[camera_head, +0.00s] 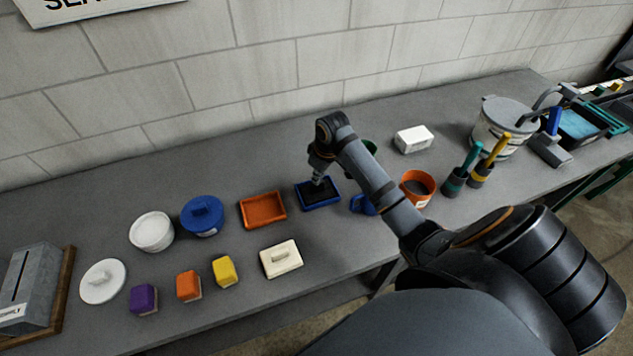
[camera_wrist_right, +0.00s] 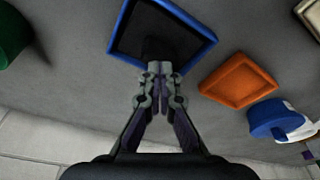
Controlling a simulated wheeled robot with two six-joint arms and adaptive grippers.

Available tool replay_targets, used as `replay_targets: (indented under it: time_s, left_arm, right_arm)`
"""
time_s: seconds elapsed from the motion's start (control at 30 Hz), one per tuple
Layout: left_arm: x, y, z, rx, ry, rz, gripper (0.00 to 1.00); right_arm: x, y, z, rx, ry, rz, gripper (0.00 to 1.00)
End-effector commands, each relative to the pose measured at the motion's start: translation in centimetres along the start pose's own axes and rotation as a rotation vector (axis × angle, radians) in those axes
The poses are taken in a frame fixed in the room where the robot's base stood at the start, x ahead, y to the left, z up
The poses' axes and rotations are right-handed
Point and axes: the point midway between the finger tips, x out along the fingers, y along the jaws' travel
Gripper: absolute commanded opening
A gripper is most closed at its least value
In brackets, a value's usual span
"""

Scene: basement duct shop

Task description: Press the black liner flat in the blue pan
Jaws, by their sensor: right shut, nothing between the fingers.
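The blue pan (camera_head: 334,204) lies on the grey bench, with the black liner (camera_head: 312,194) inside it. My right gripper (camera_head: 319,181) points down over the pan, shut and empty. In the right wrist view, the blue pan (camera_wrist_right: 208,38) is at the top and the liner (camera_wrist_right: 150,30) covers its floor. There the shut fingertips (camera_wrist_right: 160,68) are at the pan's near rim in the picture; I cannot tell whether they touch the liner. The gripper hides part of the pan's near side. My left gripper is not in view.
An orange pan (camera_head: 262,211) and a blue-lidded tub (camera_head: 202,215) stand left of the blue pan. A blue mug (camera_head: 363,205) and an orange pot (camera_head: 417,187) stand to its right. A cream float (camera_head: 281,259) lies in front. A green item (camera_head: 370,147) is partly behind my arm.

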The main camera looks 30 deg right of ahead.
Motion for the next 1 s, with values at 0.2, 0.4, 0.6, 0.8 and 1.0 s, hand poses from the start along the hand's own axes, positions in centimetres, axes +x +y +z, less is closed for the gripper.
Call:
replay_targets:
  time_s: [0.2, 0.4, 0.6, 0.8, 1.0]
  left_arm:
    - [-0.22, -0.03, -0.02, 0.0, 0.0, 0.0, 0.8]
    - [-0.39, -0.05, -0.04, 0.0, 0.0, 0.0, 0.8]
    - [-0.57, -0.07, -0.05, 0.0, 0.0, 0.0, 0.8]
    - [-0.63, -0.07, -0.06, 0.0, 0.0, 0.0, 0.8]
    - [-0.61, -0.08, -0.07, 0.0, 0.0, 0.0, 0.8]
  right_arm:
    - [0.25, -0.11, 0.23, 0.002, -0.007, -0.004, 0.0]
    - [0.3, -0.12, 0.27, 0.002, -0.007, -0.005, 0.0]
    - [0.36, -0.14, 0.32, 0.002, -0.009, -0.005, 0.0]
    - [0.45, -0.15, 0.37, 0.002, -0.01, -0.006, 0.0]
    - [0.5, -0.16, 0.41, 0.002, -0.011, -0.006, 0.0]
